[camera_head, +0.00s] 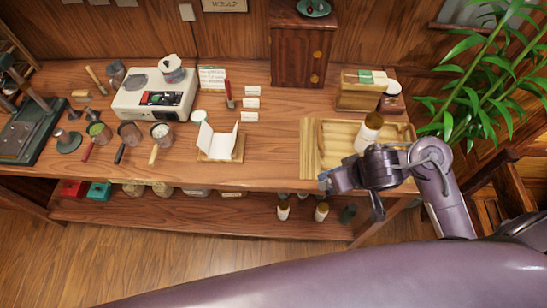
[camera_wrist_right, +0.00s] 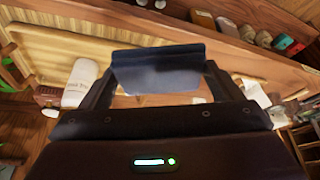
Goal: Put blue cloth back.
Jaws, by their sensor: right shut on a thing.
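My right gripper (camera_head: 326,182) is at the front edge of the counter, by the near left corner of a wooden tray (camera_head: 310,148). It is shut on the blue cloth (camera_wrist_right: 158,72), which hangs flat between the two fingers in the right wrist view (camera_wrist_right: 162,82). In the head view the cloth is hard to tell from the gripper. My left gripper is not in view.
A white bottle (camera_head: 368,134) stands in the tray, close behind my right wrist. A wooden box (camera_head: 358,98) and a jar (camera_head: 391,98) stand behind the tray. Counter left of the tray (camera_head: 275,150) is clear. A plant (camera_head: 480,90) rises at right.

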